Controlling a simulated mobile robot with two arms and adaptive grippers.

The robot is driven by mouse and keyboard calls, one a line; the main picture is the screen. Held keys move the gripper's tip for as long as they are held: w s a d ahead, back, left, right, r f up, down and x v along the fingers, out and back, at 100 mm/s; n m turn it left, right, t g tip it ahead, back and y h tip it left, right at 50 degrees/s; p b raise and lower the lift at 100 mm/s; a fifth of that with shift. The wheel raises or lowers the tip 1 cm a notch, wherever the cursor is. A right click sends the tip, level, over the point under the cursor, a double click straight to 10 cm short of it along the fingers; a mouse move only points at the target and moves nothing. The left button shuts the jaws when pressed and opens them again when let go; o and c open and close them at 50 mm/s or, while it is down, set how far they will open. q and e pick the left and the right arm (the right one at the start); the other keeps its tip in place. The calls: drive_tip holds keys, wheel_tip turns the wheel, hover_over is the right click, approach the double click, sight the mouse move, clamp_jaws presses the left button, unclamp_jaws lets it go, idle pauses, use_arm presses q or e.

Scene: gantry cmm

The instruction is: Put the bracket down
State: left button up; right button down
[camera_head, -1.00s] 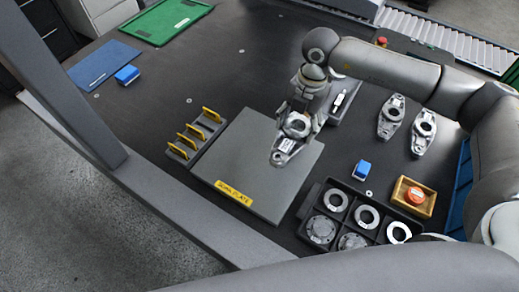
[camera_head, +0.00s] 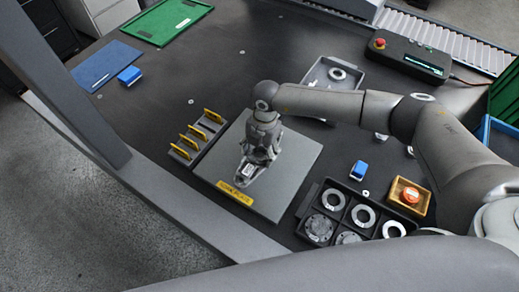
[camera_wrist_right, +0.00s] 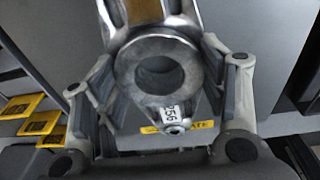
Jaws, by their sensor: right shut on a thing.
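The bracket is a metal casting with a round ring and a small white label; it shows large in the right wrist view (camera_wrist_right: 130,80). In the head view the bracket (camera_head: 246,176) hangs under my right gripper (camera_head: 256,158), over the left front part of the grey plate (camera_head: 295,165) with a yellow label. The right gripper's fingers are closed on either side of the bracket. I cannot tell whether the bracket touches the plate. My left gripper is not in view.
A rack with yellow cards (camera_head: 190,150) stands left of the plate. A grey tray (camera_head: 322,82) lies behind. Dark table is free at left.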

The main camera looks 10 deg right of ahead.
drive_tip(key=shift+f, duration=0.15)
drive_tip(key=shift+c, duration=1.5)
unclamp_jaws()
drive_tip(key=shift+r, duration=0.25)
wheel_tip(320, 180, up, 12)
drive_tip(key=d+b, duration=0.1)
drive_tip(key=shift+w, duration=0.25)
drive_tip(key=shift+s+d+f, duration=0.1)
drive_tip(key=shift+f, duration=0.1)
